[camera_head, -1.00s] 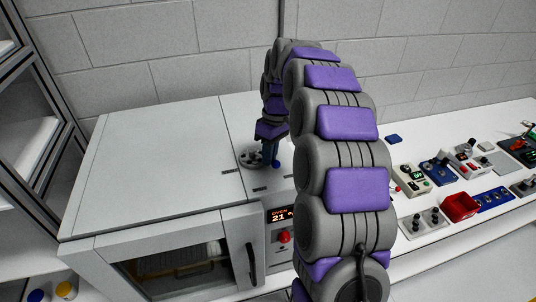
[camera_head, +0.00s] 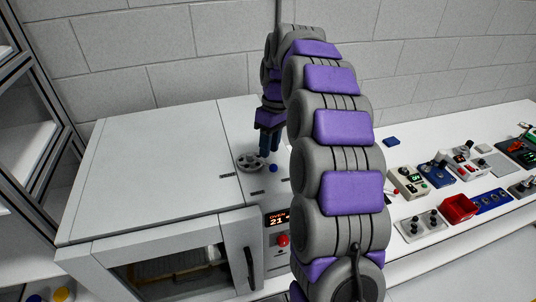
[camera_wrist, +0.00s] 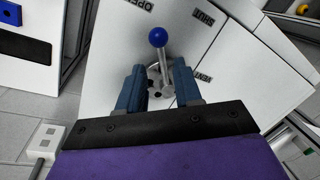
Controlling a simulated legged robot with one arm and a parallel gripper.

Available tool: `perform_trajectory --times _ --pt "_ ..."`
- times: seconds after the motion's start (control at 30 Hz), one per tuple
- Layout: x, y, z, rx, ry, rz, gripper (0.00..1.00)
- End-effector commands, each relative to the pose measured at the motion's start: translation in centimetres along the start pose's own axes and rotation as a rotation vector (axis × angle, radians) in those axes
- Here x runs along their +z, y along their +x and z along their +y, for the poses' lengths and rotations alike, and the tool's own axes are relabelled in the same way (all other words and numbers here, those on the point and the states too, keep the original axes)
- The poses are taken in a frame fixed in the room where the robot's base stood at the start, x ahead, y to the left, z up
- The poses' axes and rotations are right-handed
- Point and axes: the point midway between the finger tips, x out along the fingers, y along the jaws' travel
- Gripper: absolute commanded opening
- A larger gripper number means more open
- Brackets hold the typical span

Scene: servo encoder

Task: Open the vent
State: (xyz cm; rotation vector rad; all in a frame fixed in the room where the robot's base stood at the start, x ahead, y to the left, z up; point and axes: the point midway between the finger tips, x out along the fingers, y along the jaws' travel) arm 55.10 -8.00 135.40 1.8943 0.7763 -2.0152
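The vent control is a lever on top of the white oven (camera_head: 150,165). Its blue ball knob (camera_wrist: 158,37) sits on a metal shaft, with labels reading OPEN, SHUT and VENT around it in the wrist view. The knob also shows in the head view (camera_head: 273,168), beside a round grey disc (camera_head: 250,162) with holes. My gripper (camera_wrist: 153,70) is open and empty. Its two blue fingers are on either side of the lever's lower shaft in the wrist picture, apart from the knob. In the head view my gripper (camera_head: 269,152) is just above and behind the knob. Contact is not visible.
The oven's front has a red button (camera_head: 283,240), a lit display (camera_head: 278,221) and a door handle (camera_head: 251,268). The oven's left top is clear.

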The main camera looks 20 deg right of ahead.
Motion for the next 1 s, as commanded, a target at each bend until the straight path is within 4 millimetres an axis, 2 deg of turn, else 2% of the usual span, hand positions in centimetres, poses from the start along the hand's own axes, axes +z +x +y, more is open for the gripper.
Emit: perform_trajectory --times 0.1,0.3,0.5,0.8,1.0 --pt "-0.1 -1.8 0.1 0.004 0.0 0.004 0.34" --pt "-0.1 -4.2 0.1 0.001 0.001 0.001 0.34" --pt "0.0 -7.7 0.1 0.002 0.002 0.002 0.34" --pt "0.0 -11.1 0.1 0.002 0.001 0.001 0.34" --pt "0.0 -12.5 0.1 0.0 0.001 0.001 0.34"
